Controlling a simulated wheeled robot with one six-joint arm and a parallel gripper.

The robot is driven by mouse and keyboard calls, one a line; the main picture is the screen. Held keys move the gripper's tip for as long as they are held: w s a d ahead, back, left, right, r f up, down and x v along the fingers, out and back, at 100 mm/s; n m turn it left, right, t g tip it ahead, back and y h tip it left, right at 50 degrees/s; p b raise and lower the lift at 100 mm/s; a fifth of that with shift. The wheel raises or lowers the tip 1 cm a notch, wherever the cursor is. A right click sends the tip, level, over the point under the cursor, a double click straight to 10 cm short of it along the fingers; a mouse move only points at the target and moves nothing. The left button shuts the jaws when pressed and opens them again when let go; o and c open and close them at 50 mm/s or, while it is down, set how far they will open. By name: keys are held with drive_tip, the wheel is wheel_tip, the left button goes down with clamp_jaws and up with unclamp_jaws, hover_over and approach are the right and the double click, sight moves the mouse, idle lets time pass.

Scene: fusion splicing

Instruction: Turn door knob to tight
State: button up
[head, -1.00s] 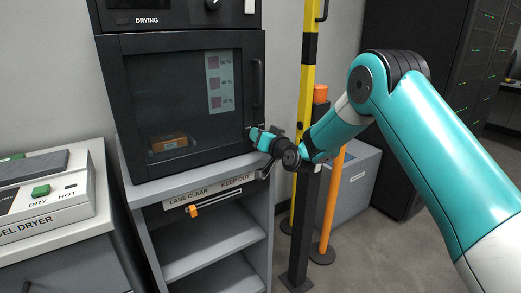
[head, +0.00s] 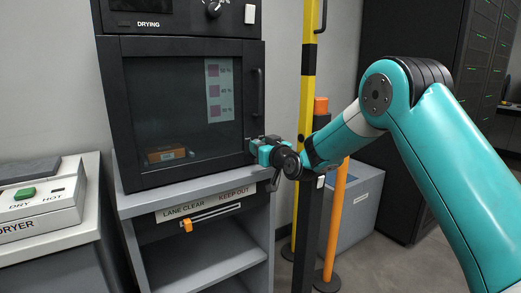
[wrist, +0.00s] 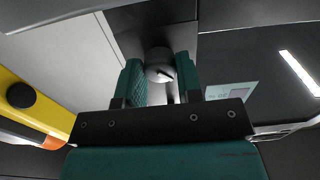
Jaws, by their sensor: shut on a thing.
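The dark cabinet door (head: 205,95) with its glass window stands closed in the head view. My gripper (head: 262,150) is at the door's lower right edge, below the vertical black handle (head: 258,92). In the wrist view a round grey door knob (wrist: 159,66) with a dark mark on its face sits between the two teal fingers of my gripper (wrist: 160,80). The fingers are shut on it. In the head view the knob is hidden by the gripper. No tightness marking is readable at the knob.
A grey shelf unit carries the cabinet, with a LANE CLEAR / KEEP OUT slider (head: 187,226) on its front. A yellow and black post (head: 308,80) and an orange post (head: 335,225) stand close by on the right. A gel dryer (head: 45,205) stands at the left.

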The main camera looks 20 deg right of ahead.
drive_tip(key=o, duration=0.9)
drive_tip(key=shift+o, duration=0.2)
drive_tip(key=b+v, duration=0.4)
drive_tip(key=v, duration=1.3)
drive_tip(key=shift+s, duration=0.15)
